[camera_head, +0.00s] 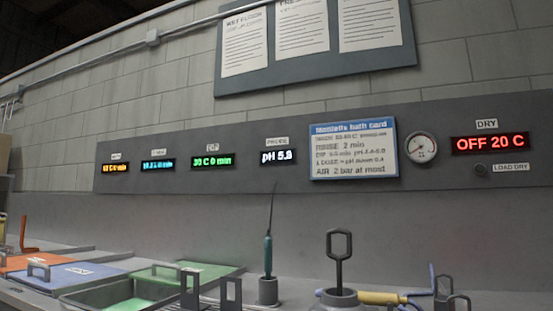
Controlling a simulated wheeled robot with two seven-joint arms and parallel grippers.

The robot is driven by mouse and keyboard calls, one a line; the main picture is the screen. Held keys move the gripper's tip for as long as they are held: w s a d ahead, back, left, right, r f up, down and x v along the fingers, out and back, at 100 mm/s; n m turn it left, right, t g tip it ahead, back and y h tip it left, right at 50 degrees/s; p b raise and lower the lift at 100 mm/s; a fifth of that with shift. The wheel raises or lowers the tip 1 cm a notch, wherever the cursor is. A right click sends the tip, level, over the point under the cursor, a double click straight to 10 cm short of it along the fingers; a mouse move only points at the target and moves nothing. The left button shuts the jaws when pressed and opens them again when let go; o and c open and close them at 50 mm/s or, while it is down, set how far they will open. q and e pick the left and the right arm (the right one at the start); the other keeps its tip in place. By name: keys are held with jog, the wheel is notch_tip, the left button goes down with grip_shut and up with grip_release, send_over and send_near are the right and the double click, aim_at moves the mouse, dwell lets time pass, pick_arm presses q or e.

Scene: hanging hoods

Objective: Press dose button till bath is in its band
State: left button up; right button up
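A white-lit pH display (277,156) on the grey wall panel reads about "pH 5.9"; the last digit is blurred. The bath card (353,149) hangs right of it, with a blue header and small print including a pH line that I cannot read surely. A green display (212,161) reads "30 C 0 min". An open grey bath tray (90,297) with green inside is at the bottom, beside a green lid (210,272). I see no button marked as dose. Neither of my grippers is in view.
A round gauge (420,148), a red "OFF 20 C" display (490,143) and a small LOAD DRY button (480,170) are at right. A teal-handled tool (267,255) stands in a holder. A dark looped handle (339,255) and a yellow-handled tool (380,298) are on the counter.

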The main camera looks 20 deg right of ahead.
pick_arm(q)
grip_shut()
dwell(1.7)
